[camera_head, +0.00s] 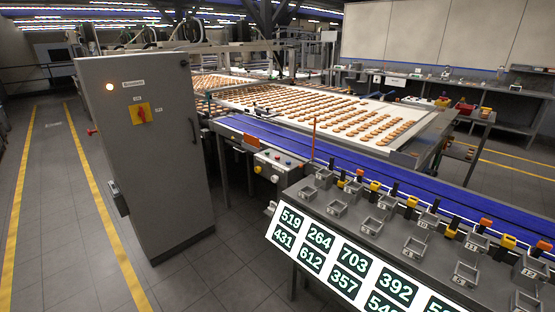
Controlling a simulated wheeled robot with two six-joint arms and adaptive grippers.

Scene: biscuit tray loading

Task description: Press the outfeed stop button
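A small light control box (281,170) stands at the near edge of the blue conveyor, in the middle of the view. Neither of my grippers is in view.
A tall grey cabinet (155,190) with a red-and-yellow switch (139,113) stands on the left. A blue conveyor (370,170) runs across, before a white biscuit belt (250,96). Small grey bins and lit number panels (349,285) fill the right foreground. The left aisle is clear.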

